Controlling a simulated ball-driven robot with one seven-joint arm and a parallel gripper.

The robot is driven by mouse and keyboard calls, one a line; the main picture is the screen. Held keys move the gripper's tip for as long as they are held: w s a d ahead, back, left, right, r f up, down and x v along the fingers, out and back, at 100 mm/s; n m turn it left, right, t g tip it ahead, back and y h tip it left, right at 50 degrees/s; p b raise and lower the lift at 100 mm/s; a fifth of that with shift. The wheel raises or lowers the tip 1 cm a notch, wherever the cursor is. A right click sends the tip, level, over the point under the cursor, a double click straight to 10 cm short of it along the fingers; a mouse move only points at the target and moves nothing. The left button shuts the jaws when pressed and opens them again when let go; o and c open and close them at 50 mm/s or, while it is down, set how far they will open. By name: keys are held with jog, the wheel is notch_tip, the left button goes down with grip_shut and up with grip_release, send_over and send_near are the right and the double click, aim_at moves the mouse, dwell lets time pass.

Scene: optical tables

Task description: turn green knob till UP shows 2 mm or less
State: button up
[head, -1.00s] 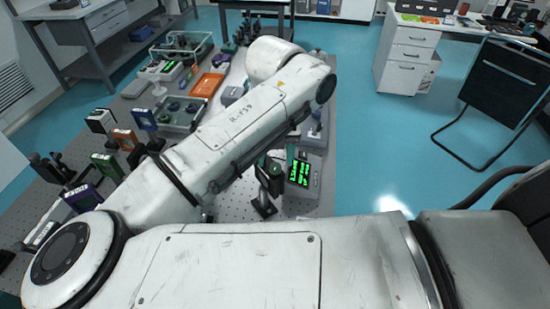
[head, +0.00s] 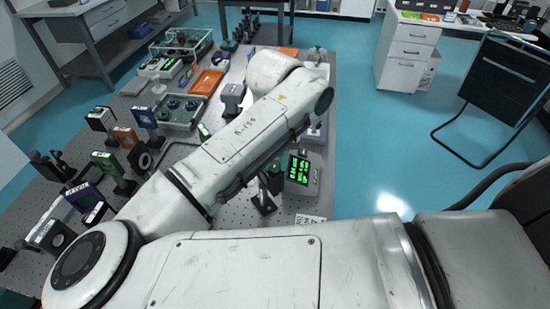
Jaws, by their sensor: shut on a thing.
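A small readout box (head: 304,177) with bright green digits stands near the right edge of the optical table, just right of my forearm. Its figures and labels are too small to read, so I cannot tell which is UP. A dark green mount (head: 275,170) on a post stands just left of the readout, partly covered by my forearm. I cannot make out the green knob for certain. My gripper is hidden behind my arm, whose wrist end lies over the far right part of the table.
The perforated optical table (head: 235,212) holds several mounted optics at left. Farther back are an orange tray (head: 207,82), a grey tray (head: 178,112) with dark knobs and a grey block (head: 231,98). Open blue floor (head: 390,150) lies to the right, with a black chair (head: 505,78) beyond.

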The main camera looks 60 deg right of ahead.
grip_shut()
jog(key=shift+f+b, duration=0.15)
jog(key=shift+b, duration=0.35)
jog(key=m+b, duration=0.1)
jog(key=b, duration=0.2)
jog(key=shift+f+m, duration=0.25)
jog(key=shift+m, duration=0.15)
jog(key=m+b, duration=0.4)
jog(key=b, duration=0.4)
jog(key=shift+f+b, duration=0.1)
jog(key=shift+b, duration=0.25)
jog(key=m+b, duration=0.4)
jog(key=b, duration=0.2)
jog(key=shift+m, duration=0.3)
jog(key=shift+r+m+b, duration=0.2)
jog(key=shift+m+b, duration=0.85)
jog(key=shift+m, duration=0.05)
jog(key=shift+r+m+b, duration=0.2)
jog(key=shift+m+b, duration=0.85)
jog(key=shift+m, duration=0.05)
